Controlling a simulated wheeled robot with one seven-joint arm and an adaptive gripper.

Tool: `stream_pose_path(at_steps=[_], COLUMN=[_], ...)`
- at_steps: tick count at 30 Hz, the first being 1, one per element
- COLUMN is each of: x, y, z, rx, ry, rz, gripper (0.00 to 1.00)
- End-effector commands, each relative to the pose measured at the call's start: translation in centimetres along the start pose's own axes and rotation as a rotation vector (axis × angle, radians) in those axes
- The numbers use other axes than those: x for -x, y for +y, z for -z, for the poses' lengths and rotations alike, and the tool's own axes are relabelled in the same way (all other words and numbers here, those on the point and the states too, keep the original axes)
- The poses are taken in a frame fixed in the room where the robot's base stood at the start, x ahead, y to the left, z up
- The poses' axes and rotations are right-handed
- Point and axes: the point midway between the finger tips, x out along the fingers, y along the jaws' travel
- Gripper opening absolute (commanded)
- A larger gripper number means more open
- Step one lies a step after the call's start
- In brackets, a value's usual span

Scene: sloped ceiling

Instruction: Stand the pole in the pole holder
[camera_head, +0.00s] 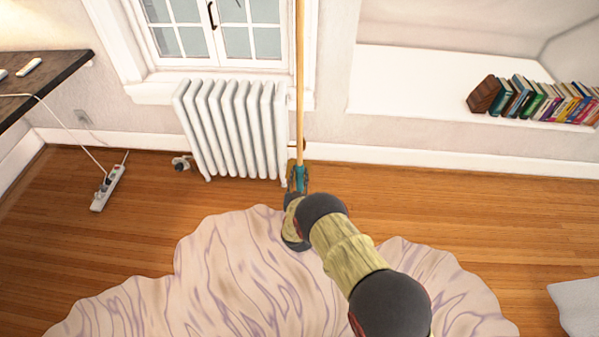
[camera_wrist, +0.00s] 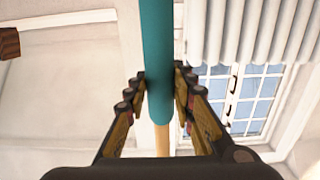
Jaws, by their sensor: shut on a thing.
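The pole (camera_head: 299,80) is a long, thin wooden shaft with a teal lower section. It stands nearly upright in the head view, running out of the top edge. My gripper (camera_head: 298,181) is shut on its teal section, low in front of the radiator's right end. In the wrist view, the teal part of the pole (camera_wrist: 157,45) passes between the fingers of my gripper (camera_wrist: 159,76), with bare wood beyond. A small brown piece shows beside the pole near the wall, but I cannot tell what it is. I cannot make out the pole holder in either view.
A white radiator (camera_head: 232,130) stands under the window (camera_head: 215,35), close left of the pole. Books (camera_head: 540,100) line a ledge (camera_head: 420,90) at right. A power strip (camera_head: 108,188) lies on the floor at left.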

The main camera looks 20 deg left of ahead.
Motion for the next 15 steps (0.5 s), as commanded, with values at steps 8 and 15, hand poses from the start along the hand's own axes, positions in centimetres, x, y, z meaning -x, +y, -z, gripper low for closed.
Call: stream_pose_path(at_steps=[8,15], x=[-0.2,-0.2], y=[-0.1,0.0], z=[-1.5,-3.0], rx=[-0.001,-0.001], ry=[0.004,0.003], rz=[0.000,0.000], gripper=[0.00,0.00])
